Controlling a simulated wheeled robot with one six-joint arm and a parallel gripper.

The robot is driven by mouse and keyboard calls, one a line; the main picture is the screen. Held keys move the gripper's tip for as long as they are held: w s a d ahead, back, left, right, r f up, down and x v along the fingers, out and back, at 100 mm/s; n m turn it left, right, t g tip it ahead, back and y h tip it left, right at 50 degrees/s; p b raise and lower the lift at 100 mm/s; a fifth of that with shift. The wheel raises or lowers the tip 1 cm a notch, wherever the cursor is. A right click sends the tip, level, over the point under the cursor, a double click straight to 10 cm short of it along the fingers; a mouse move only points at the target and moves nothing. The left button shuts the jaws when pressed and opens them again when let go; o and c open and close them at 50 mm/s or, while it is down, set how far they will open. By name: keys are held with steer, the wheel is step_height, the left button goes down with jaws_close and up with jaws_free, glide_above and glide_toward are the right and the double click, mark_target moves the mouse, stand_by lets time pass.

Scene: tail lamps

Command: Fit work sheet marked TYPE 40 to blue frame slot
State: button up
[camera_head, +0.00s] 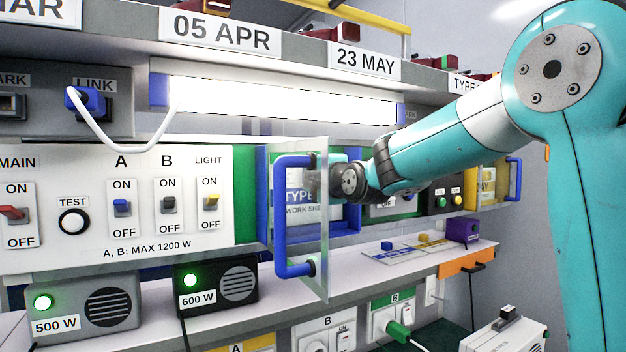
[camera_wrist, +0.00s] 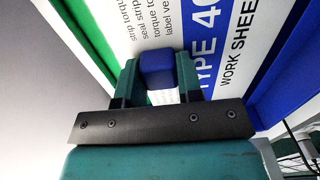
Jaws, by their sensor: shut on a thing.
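The work sheet marked TYPE 40 (camera_wrist: 208,22) is a white plate with a blue band and a blue grip block (camera_wrist: 157,68). My gripper (camera_wrist: 160,85) is shut on that block, with one teal finger on each side. In the head view the sheet (camera_head: 297,212) shows through a clear door, and my gripper (camera_head: 318,184) is at its upper right. The sheet lies at the blue frame (camera_head: 352,215), whose blue edge (camera_wrist: 292,62) runs beside it in the wrist view. I cannot tell whether the sheet is fully seated. The gripper partly hides it.
The clear door with a blue handle (camera_head: 280,215) stands open toward me, close to my gripper. A yellow frame (camera_head: 487,186) is farther right. Other sheets (camera_head: 388,254) with blocks and a purple box (camera_head: 463,231) are on the lower shelf. A switch panel (camera_head: 120,240) is at left.

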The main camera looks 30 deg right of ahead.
steer(key=shift+f+b, duration=1)
steer(key=shift+b, duration=0.25)
steer(key=o, duration=1)
steer(key=shift+s+p, duration=3.15)
steer(key=shift+s, duration=5.6)
